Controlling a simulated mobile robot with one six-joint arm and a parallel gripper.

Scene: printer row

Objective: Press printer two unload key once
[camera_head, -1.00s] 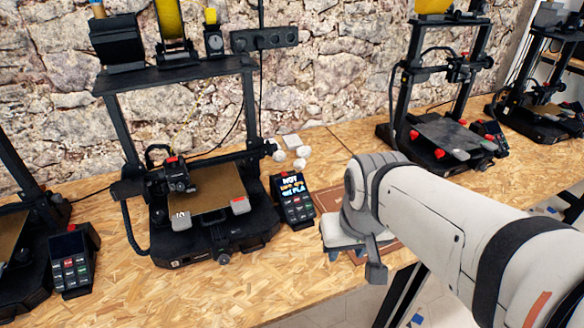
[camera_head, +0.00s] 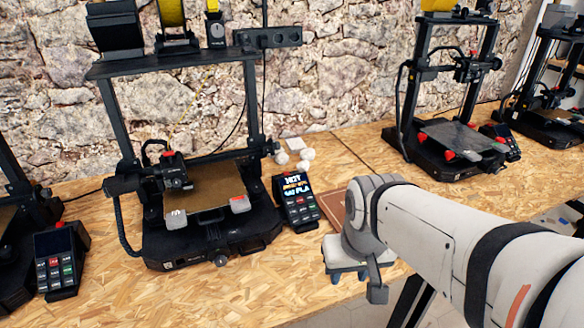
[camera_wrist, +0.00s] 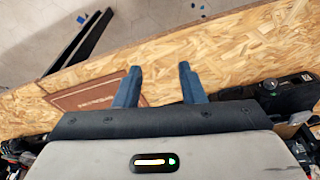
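In the head view a black printer (camera_head: 215,243) stands at centre left, with a bare brown bed. Its control panel (camera_head: 298,201), at its right front corner, has a lit screen with text and small red and pale keys below. I cannot read the key labels or a printer number. My gripper (camera_head: 348,274) hangs at the table's front edge, right of the panel and apart from it. In the wrist view its two blue fingers (camera_wrist: 160,72) are spread with nothing between them.
A brown mat (camera_head: 333,205) lies between the panel and my arm; it also shows in the wrist view (camera_wrist: 80,99). White lumps (camera_head: 306,155) lie behind the panel. Another printer (camera_head: 455,170) stands right, and another panel (camera_head: 58,265) left. The front strip of wood is clear.

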